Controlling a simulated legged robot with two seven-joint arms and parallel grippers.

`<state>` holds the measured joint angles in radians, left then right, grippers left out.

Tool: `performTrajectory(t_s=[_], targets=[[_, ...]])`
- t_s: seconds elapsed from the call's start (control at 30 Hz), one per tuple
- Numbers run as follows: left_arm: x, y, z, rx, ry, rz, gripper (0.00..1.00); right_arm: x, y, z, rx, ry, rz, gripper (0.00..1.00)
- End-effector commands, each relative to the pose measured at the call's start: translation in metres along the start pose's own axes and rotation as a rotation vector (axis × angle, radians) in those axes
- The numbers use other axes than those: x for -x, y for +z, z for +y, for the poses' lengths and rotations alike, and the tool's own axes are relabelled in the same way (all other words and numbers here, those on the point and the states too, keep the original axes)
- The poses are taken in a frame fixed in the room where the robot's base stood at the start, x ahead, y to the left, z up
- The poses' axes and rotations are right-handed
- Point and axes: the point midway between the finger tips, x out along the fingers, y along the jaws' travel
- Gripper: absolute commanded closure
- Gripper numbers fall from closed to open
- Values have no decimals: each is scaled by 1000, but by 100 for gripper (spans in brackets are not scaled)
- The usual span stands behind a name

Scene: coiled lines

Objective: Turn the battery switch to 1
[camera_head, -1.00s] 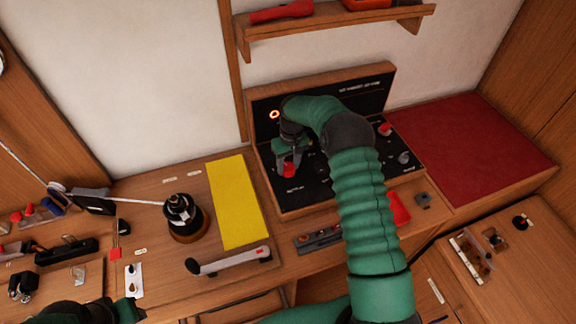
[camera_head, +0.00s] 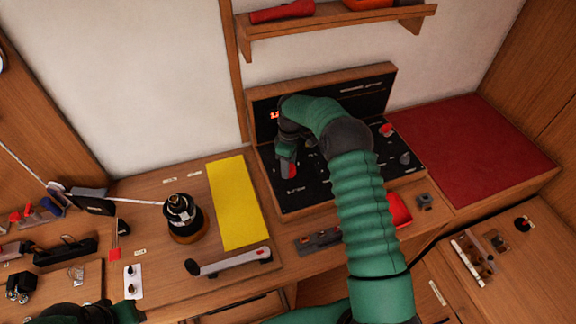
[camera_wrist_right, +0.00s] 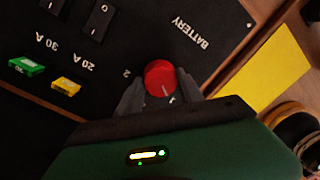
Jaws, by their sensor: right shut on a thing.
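The battery switch is a round red knob (camera_wrist_right: 159,78) with a pale pointer line, on the black panel (camera_wrist_right: 120,50) beside the upside-down word BATTERY. In the right wrist view the pointer line runs toward the bottom of the picture, and a 2 is printed left of the knob. My right gripper (camera_wrist_right: 158,92) is shut on the knob, one dark finger on each side. In the head view my right gripper (camera_head: 287,160) reaches down to the panel's left part and partly hides the knob. Part of my left arm shows at the bottom left; its fingers are not clear.
A lit red display (camera_head: 274,115) is at the panel's upper left. A yellow sheet (camera_head: 238,200) lies left of the panel, with a black-topped winch (camera_head: 180,212) and a handle (camera_head: 230,262) nearby. Rocker switches and green and yellow fuses (camera_wrist_right: 66,86) are near the knob.

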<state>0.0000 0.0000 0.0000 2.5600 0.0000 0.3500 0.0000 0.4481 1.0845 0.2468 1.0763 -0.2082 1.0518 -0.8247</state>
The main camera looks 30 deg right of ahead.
Motion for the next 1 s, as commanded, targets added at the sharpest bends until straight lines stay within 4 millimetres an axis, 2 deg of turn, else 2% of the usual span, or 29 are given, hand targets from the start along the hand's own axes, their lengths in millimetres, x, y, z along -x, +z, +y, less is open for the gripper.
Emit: performTrajectory(t_s=[0.5, 0.53, 0.6, 0.7, 1.0], targets=[[0, 0, 0, 0, 0, 0, 64, 3, 2, 4, 22, 9, -2, 96], [0, 0, 0, 0, 0, 0, 64, 3, 2, 4, 22, 9, -2, 55], [0, 0, 0, 0, 0, 0, 64, 3, 1, 4, 22, 9, -2, 45], [0, 0, 0, 0, 0, 0, 64, 2, 1, 3, 22, 7, -2, 35], [0, 0, 0, 0, 0, 0, 64, 2, 0, 2, 22, 4, -2, 35]])
